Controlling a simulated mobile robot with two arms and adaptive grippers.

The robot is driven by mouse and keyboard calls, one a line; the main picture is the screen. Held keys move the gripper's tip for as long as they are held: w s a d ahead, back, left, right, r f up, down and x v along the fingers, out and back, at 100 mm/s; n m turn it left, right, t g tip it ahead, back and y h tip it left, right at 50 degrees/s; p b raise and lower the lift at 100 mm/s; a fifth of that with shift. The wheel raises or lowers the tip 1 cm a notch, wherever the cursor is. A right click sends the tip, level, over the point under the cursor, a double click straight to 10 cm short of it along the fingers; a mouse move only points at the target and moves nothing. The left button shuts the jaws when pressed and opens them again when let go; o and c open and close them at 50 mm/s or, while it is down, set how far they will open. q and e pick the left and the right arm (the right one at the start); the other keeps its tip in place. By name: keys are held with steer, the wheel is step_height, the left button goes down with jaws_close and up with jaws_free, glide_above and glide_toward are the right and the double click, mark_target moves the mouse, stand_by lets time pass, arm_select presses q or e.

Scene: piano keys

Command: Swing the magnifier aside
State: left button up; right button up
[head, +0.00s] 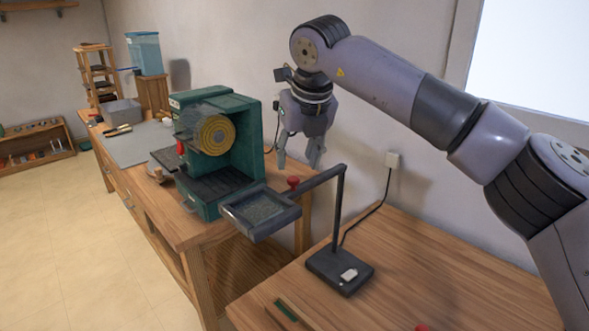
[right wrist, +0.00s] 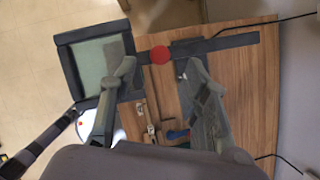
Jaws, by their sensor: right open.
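The magnifier (head: 262,211) is a square lens in a dark frame, held out to the left on a dark arm from a post with a flat base (head: 340,271). A red knob (head: 293,183) sits on the arm close to the frame. My right gripper (head: 299,163) points down above the knob, open and empty. In the right wrist view the knob (right wrist: 160,55) appears between the fingertips, with the lens frame (right wrist: 68,80) to the left. Contact with the knob cannot be seen. My left gripper is not in view.
A green machine (head: 236,160) with a round yellow disc stands left of the magnifier on the workbench. A cable runs from the magnifier's base to a wall socket (head: 392,160). The wooden tabletop (head: 440,265) right of the base is mostly clear. A wall stands close behind.

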steer(key=v, duration=0.6)
steer(key=shift+r, duration=0.3)
steer(key=shift+s, duration=0.15)
